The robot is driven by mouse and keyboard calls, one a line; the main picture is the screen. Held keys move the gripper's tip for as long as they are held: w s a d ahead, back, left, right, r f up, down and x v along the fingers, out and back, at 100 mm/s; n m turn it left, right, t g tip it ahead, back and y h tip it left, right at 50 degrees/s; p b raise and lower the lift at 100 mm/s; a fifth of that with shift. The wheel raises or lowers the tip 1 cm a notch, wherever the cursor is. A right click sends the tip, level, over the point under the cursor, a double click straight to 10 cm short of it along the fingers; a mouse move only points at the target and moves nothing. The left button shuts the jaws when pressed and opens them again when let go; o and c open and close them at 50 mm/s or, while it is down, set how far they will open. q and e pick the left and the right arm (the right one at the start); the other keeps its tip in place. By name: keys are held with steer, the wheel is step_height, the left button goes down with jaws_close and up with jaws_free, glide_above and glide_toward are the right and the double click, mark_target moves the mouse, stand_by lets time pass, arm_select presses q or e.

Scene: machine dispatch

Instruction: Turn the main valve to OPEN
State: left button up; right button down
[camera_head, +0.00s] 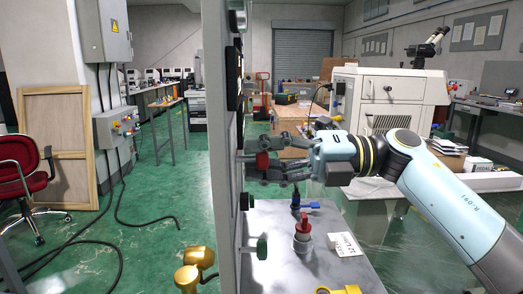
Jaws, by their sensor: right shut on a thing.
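My right gripper (277,158) comes in from the right and meets the front of an upright grey panel (226,200) seen nearly edge-on. It is shut on a dark red part (262,160) on a stem from the panel, which looks like the valve handle. The fingers hide most of this part, and its turn position and any OPEN marking cannot be read.
Below the gripper, a grey table (330,270) holds a red-topped fitting (303,228), a blue-handled part (305,205) and a small white label block (344,243). A green knob (262,246) sticks out from the panel. Brass fittings (190,275) stand left of it.

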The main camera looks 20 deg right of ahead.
stand_by(0.4)
steer(key=c, duration=0.9)
jaws_free()
steer(key=shift+c, duration=0.2)
steer(key=v, duration=1.2)
steer(key=shift+d, duration=0.1)
